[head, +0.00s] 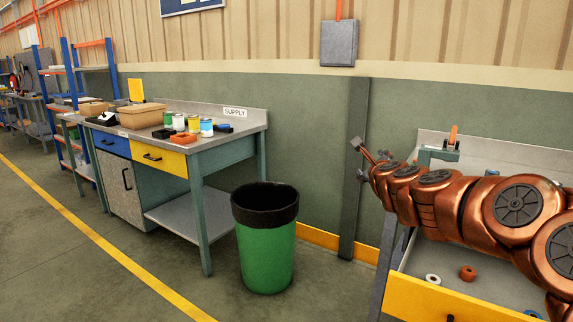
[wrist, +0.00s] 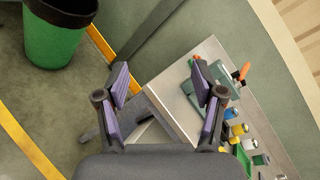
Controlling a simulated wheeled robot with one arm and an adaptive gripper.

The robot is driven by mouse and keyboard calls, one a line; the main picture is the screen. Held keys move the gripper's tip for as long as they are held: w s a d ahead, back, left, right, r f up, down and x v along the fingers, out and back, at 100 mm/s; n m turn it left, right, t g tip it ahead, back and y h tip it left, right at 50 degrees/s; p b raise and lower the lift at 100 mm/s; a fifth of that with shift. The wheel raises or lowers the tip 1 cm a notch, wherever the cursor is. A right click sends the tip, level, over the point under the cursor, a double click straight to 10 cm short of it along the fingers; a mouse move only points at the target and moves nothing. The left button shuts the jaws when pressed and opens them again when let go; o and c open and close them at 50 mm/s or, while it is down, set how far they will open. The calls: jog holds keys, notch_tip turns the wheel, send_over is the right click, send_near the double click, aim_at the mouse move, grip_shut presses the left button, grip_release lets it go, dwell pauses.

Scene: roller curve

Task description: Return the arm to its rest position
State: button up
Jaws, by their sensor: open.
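My copper-coloured arm reaches in from the right of the head view, over the workbench at the right. My gripper (head: 362,162) is at the arm's far end, near the left end of that bench and in front of the green wall. In the wrist view my gripper (wrist: 163,88) has its two purple-padded fingers well apart. Nothing is between the fingers. Beyond them are the bench corner (wrist: 178,110) and the floor. My arm hides part of the bench top.
An open yellow drawer (head: 425,300) holds a white ring (head: 433,279) and a brown ring (head: 468,272). A vise (head: 440,152) with an orange handle stands on the bench. A green bin (head: 266,250) stands left of it. The supply table (head: 245,117) is farther left. Floor is free in front.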

jog(key=s+a+f+n+g+y+b, duration=0.1)
jog(key=s+a+f+n+g+y, duration=0.3)
jog(key=s+a+n, duration=0.4)
jog(key=s+a+f+n+g+y+b, duration=0.1)
jog(key=s+a+f+n+g+y, duration=0.15)
jog(key=s+a+f+n, duration=0.5)
jog(key=s+d+f+n+g+h+b, duration=0.1)
jog(key=s+f+n+g, duration=0.25)
jog(key=s+f, duration=0.5)
jog(key=s+d+f+n+g+h+b, duration=0.1)
jog(key=s+f+n+g, duration=0.3)
jog(key=s, duration=0.8)
jog(key=s+d+f+n+g+h, duration=0.1)
jog(key=s+d+f+n+g, duration=0.15)
jog(key=s, duration=0.35)
jog(key=s+d+f+n+g+h+b, duration=0.1)
jog(key=s+d+f, duration=0.15)
jog(key=s, duration=0.35)
jog(key=s+d+f+n+g+h, duration=0.1)
jog(key=s+d+n, duration=0.1)
jog(key=s+d, duration=0.3)
notch_tip(320, 180, up, 22)
jog(key=s+a+p, duration=0.1)
jog(key=p, duration=1.9)
jog(key=shift+s+a+t+p, duration=0.15)
jog(key=shift+a+t+p, duration=0.1)
jog(key=shift+t+p, duration=0.15)
